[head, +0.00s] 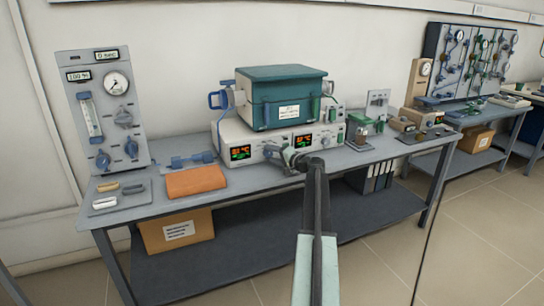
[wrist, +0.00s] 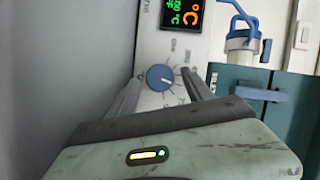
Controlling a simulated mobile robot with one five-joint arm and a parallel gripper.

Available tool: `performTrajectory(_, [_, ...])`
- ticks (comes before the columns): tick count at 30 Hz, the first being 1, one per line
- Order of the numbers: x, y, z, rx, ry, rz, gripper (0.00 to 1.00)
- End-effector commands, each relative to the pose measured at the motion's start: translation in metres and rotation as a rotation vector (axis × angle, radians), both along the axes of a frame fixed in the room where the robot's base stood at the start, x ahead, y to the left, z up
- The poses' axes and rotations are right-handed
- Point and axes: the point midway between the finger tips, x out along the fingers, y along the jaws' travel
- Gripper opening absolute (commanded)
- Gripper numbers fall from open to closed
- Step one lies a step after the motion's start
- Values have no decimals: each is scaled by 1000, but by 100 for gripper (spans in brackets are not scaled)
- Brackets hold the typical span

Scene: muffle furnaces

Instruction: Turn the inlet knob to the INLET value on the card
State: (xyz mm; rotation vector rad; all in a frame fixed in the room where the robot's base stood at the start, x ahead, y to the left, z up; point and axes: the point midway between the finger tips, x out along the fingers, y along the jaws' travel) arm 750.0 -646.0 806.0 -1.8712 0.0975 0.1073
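In the wrist view a round blue knob (wrist: 160,78) with a white pointer line sits on a pale panel, with scale marks around it. The two fingers of my gripper (wrist: 161,84) stand apart on either side of it, with visible gaps, so the gripper is open and empty. Contact or exact depth cannot be told. In the head view my gripper (head: 284,155) is in front of the white control unit (head: 268,150) under the teal furnace (head: 283,90). A white card (head: 289,110) is on the furnace front; its text is unreadable. Which knob is the inlet knob cannot be told.
A grey gas panel (head: 72,115) with a gauge, flow tube and blue knobs stands at the left. An orange block (head: 196,181) lies at the bench front. A lit display (wrist: 182,14) is beside the knob. Blue pipe fittings (wrist: 241,42) stand at the right.

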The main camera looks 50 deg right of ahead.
Motion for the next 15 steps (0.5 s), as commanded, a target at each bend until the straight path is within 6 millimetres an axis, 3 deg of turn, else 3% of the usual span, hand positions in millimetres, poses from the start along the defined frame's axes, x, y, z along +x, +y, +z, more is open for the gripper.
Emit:
performTrajectory(7, [-15, 1, 3, 0, 0, -1, 59])
performTrajectory(15, [-67, 2, 9, 0, -1, -2, 59])
